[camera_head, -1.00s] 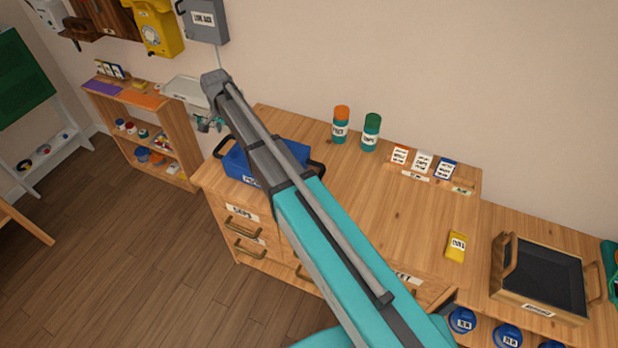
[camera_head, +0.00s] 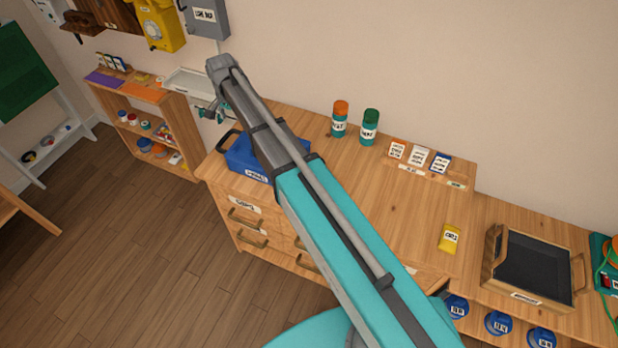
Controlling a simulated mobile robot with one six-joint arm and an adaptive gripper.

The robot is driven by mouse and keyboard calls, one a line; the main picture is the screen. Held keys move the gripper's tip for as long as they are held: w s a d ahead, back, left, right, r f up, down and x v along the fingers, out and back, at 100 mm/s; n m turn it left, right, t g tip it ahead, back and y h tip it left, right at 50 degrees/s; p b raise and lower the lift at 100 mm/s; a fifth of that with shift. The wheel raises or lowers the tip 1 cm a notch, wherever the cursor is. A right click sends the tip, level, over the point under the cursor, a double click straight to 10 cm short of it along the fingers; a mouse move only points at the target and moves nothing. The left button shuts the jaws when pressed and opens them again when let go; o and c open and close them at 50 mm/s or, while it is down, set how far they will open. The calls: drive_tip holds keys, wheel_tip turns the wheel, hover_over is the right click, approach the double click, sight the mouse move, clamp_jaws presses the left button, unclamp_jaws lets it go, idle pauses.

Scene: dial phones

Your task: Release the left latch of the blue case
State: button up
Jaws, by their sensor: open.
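The blue case (camera_head: 240,158) sits on the left end of the wooden cabinet top, with a dark handle at its left end and a white label (camera_head: 257,176) on its front. My teal and grey arm crosses in front of it and hides much of its middle and right. The left latch cannot be made out. My gripper (camera_head: 208,112) shows small at the far end of the arm, above and to the left of the case, apart from it. It is open, and nothing shows in it.
An orange-capped canister (camera_head: 340,119) and a green-capped canister (camera_head: 370,127) stand at the back of the cabinet top (camera_head: 375,205). A grey box (camera_head: 205,18) hangs on the wall above my arm.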

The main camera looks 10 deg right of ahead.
drive_tip(key=s+d+f+n+b, duration=0.3)
drive_tip(key=s+d+f+b, duration=0.2)
drive_tip(key=s+d, duration=0.4)
drive_tip(key=s+d+f+n+b, duration=0.3)
drive_tip(key=s+d+f+b, duration=0.2)
drive_tip(key=s+d, duration=0.5)
drive_tip(key=shift+s+d, duration=0.2)
drive_tip(key=shift+s, duration=1)
drive_tip(key=shift+f, duration=0.1)
drive_tip(key=s, duration=0.1)
drive_tip(key=s+d, duration=0.1)
drive_tip(key=s+n, duration=0.1)
drive_tip(key=shift+s+d, duration=0.15)
drive_tip(key=shift+d, duration=0.2)
idle(1.5)
